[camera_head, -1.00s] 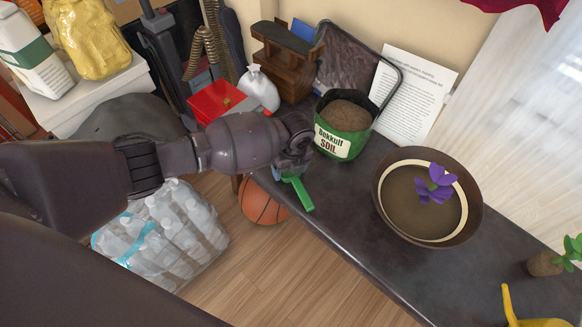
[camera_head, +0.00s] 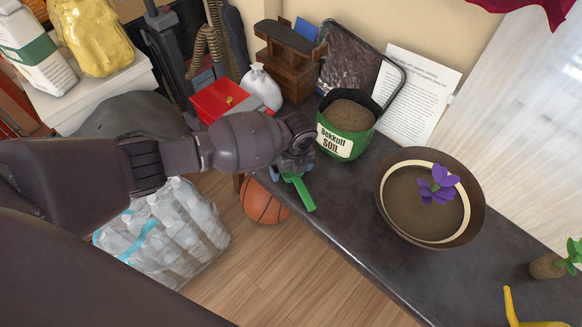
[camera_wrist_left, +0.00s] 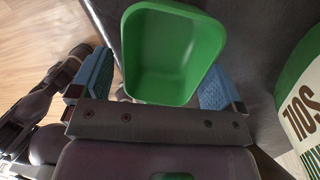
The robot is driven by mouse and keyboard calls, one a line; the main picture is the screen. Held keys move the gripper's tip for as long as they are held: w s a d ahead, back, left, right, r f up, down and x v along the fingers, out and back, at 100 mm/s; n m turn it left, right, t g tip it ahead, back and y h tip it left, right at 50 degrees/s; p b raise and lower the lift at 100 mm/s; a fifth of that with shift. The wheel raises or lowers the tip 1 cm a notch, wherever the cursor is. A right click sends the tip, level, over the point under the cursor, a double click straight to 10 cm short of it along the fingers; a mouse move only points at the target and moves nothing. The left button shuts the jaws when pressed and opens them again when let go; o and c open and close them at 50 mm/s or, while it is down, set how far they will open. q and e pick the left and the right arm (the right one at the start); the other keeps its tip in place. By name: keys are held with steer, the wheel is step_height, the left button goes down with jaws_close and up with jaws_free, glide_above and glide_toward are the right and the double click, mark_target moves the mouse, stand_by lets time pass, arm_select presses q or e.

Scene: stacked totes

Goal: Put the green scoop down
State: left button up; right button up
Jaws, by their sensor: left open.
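The green scoop (camera_head: 303,192) lies at the front edge of the dark table, just below my left gripper (camera_head: 290,168) in the head view. In the left wrist view, the scoop's green bowl (camera_wrist_left: 170,55) shows between the two blue-padded fingers of my left gripper (camera_wrist_left: 155,85). The fingers are spread apart, with gaps on both sides of the bowl. My gripper hides part of the scoop in the head view. I cannot tell exactly how the whole scoop rests. My right gripper is not in view.
A green soil pot (camera_head: 343,138) stands close to the right of my left gripper. A brown bowl of soil with a purple flower (camera_head: 392,215) stands further right. A red box (camera_head: 215,103) and white bag (camera_head: 262,88) sit behind. A basketball (camera_head: 262,203) lies on the floor below.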

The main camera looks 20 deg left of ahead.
arm_select(q)
steer(key=r, duration=0.1)
steer(key=r+p, duration=0.1)
steer(key=r, duration=0.3)
steer(key=shift+w+d+p, duration=0.15)
steer(key=shift+w+p, duration=0.15)
steer(key=shift+w, duration=0.05)
step_height(320, 180, up, 7)
steer(key=p, duration=0.2)
steer(key=shift+d, duration=0.45)
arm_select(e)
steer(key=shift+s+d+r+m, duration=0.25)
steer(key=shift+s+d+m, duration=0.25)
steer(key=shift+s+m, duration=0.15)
arm_select(q)
steer(key=shift+r, duration=0.1)
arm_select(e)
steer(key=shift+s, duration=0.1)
